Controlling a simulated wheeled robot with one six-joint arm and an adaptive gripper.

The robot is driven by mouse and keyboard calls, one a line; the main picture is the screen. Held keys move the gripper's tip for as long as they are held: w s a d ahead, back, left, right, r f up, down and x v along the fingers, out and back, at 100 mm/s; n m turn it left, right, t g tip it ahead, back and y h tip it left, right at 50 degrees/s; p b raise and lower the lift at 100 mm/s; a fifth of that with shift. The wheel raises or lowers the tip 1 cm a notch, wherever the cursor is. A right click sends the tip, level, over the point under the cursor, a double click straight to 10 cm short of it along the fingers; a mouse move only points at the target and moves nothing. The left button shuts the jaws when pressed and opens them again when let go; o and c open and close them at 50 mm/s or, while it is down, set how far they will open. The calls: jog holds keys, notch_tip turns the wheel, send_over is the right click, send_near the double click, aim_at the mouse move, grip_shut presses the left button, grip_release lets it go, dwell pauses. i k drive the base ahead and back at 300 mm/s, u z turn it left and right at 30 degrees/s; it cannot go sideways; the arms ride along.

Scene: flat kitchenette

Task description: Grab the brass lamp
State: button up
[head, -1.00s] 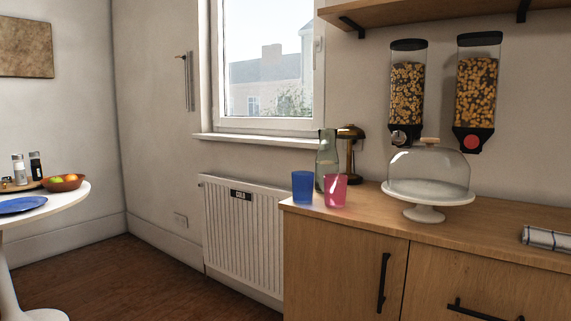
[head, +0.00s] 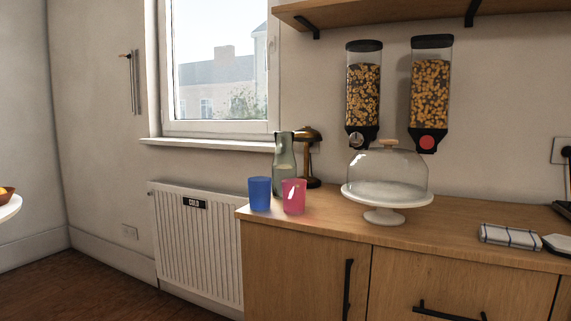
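The brass lamp (head: 309,137) stands upright on the wooden counter near the wall, with a dark base and a brass-and-dark shade. A tall grey-green glass carafe (head: 285,168) stands just left of it and overlaps its left edge. My gripper is not in view.
A blue cup (head: 260,194) and a pink cup (head: 293,196) stand in front of the carafe. A glass-domed cake stand (head: 386,198) is right of the lamp. Two cereal dispensers (head: 363,90) hang above. A folded cloth (head: 509,234) lies on the counter (head: 450,236). A radiator (head: 195,240) is at left.

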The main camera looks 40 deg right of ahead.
aim_at(306, 136)
jog(key=z, duration=0.05)
jog(key=i, duration=3.75)
jog(key=z, duration=3.35)
